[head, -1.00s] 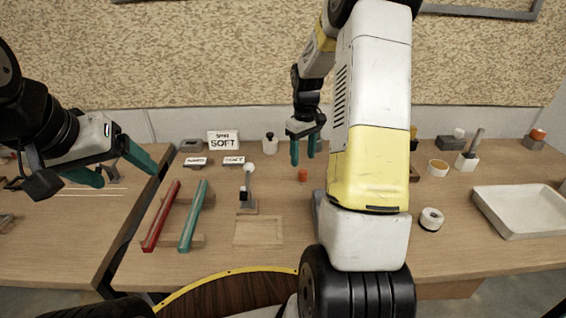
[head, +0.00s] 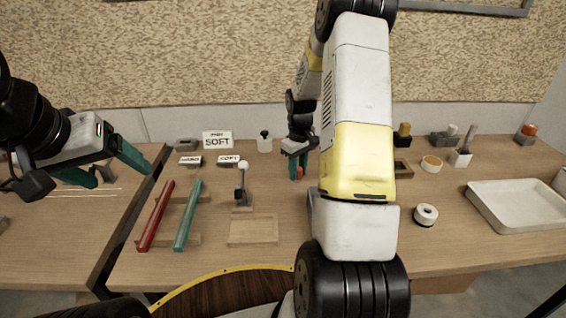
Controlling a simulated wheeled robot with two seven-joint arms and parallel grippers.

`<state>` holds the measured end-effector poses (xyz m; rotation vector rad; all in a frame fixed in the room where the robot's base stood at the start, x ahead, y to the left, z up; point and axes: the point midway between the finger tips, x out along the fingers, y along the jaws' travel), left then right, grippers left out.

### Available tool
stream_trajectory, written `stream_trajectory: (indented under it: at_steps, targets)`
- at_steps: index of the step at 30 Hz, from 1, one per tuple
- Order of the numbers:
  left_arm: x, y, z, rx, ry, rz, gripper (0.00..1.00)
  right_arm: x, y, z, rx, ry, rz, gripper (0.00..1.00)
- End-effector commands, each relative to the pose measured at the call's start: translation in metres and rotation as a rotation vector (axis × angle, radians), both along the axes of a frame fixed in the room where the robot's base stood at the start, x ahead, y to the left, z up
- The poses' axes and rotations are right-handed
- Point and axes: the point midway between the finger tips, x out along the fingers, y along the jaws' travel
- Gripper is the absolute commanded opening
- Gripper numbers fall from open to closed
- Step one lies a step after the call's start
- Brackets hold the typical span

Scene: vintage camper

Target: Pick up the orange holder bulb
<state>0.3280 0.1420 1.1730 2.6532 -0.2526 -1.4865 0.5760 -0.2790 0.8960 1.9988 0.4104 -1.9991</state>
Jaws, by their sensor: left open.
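A small orange bulb-like piece (head: 299,174) stands on the wooden bench near the middle. My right gripper (head: 298,168) has its teal fingers pointing down at this piece. One finger is at the piece's left side; the other is mostly hidden, so I cannot tell whether they grip it. Another orange rounded piece (head: 529,130) sits on a dark block at the far right. My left gripper (head: 112,168) is open and empty, above the left part of the bench.
Red (head: 157,215) and teal (head: 188,215) bars lie on wooden supports at left. A small stand with a white ball (head: 242,166) is left of my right gripper. A tape roll (head: 426,215) and white tray (head: 515,205) are at right.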

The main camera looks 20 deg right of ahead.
Motion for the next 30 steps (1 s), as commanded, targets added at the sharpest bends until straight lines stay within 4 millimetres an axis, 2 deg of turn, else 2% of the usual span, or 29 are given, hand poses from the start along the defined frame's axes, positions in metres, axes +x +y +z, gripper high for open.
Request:
stream_trajectory:
  at_steps: [1, 3, 11, 14, 17, 24, 30]
  targets:
    - [0.0, 0.0, 0.0, 0.0, 0.0, 0.0, 0.79, 0.0, 0.0, 0.0, 0.0, 0.0, 0.0, 0.15]
    - [0.0, 0.0, 0.0, 0.0, 0.0, 0.0, 0.79, 0.0, 0.0, 0.0, 0.0, 0.0, 0.0, 0.01]
    - [0.0, 0.0, 0.0, 0.0, 0.0, 0.0, 0.79, 0.0, 0.0, 0.001, 0.0, 0.0, 0.0, 0.0]
    - [0.0, 0.0, 0.0, 0.0, 0.0, 0.0, 0.79, 0.001, 0.0, 0.007, -0.001, -0.001, 0.0, 0.0]
    - [0.0, 0.0, 0.0, 0.0, 0.0, 0.0, 0.79, 0.001, 0.0, 0.022, -0.001, -0.005, 0.0, 0.0]
    - [0.0, 0.0, 0.0, 0.0, 0.0, 0.0, 0.79, 0.001, 0.0, 0.071, -0.001, -0.005, 0.0, 0.0]
    - [0.0, 0.0, 0.0, 0.0, 0.0, 0.0, 0.79, 0.001, 0.0, 0.096, 0.0, -0.002, 0.0, 0.0]
